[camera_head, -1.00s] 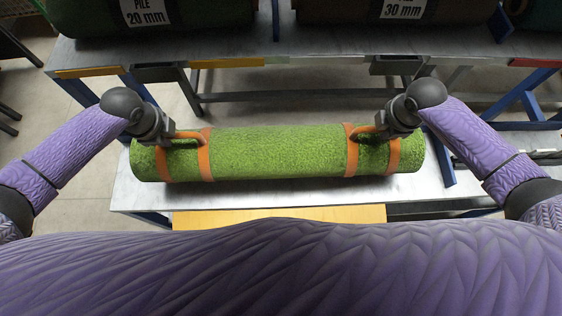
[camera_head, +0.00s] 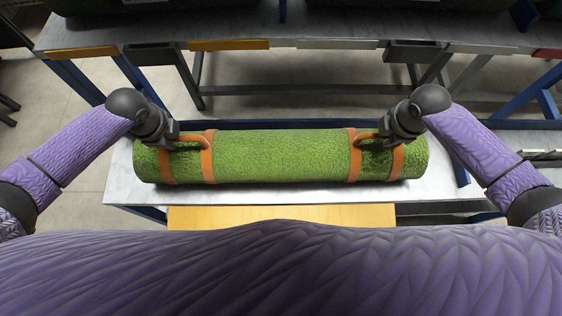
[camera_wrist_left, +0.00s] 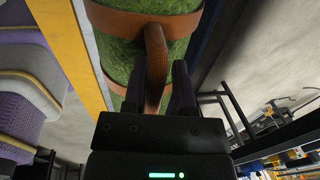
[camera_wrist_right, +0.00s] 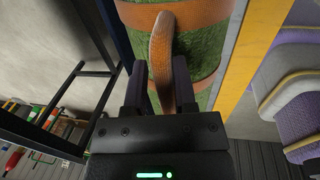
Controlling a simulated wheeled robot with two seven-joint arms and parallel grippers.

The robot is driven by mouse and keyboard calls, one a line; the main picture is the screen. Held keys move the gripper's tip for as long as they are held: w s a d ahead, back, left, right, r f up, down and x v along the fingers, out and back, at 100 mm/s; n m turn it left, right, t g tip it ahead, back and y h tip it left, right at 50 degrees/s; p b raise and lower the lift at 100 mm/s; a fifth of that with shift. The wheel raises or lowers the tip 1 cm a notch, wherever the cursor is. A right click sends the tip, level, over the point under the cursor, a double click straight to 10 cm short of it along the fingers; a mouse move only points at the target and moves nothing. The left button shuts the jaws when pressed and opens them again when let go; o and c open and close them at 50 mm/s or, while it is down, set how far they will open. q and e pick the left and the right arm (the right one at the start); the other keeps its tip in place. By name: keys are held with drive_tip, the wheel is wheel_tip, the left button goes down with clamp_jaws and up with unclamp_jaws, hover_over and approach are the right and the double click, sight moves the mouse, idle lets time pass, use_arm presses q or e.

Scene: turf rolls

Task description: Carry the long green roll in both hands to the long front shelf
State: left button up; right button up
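The long green roll (camera_head: 280,157) lies level across the head view, with orange straps and an orange loop handle near each end. It is over the pale long front shelf (camera_head: 122,190); I cannot tell whether it touches the surface. My left gripper (camera_head: 177,140) is shut on the left handle, which shows between its fingers in the left wrist view (camera_wrist_left: 155,65). My right gripper (camera_head: 382,137) is shut on the right handle, seen between its fingers in the right wrist view (camera_wrist_right: 162,65). The roll hides much of the shelf top.
A grey rack (camera_head: 330,32) with coloured edge labels and blue legs stands behind, its top holding dark rolls cut off by the frame. A yellow-orange board (camera_head: 280,215) is on the near side of the front shelf. Grey floor shows at left.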

use_arm(q)
drive_tip(key=shift+o, duration=1.3)
drive_tip(key=shift+r, duration=0.1)
use_arm(e)
drive_tip(key=shift+o, duration=1.3)
drive_tip(key=shift+r, duration=0.15)
drive_tip(key=shift+r, duration=0.3)
use_arm(q)
wheel_tip(320, 180, up, 12)
drive_tip(key=s, duration=0.2)
use_arm(e)
wheel_tip(320, 180, up, 11)
drive_tip(key=s, duration=0.2)
drive_tip(key=shift+r, duration=0.1)
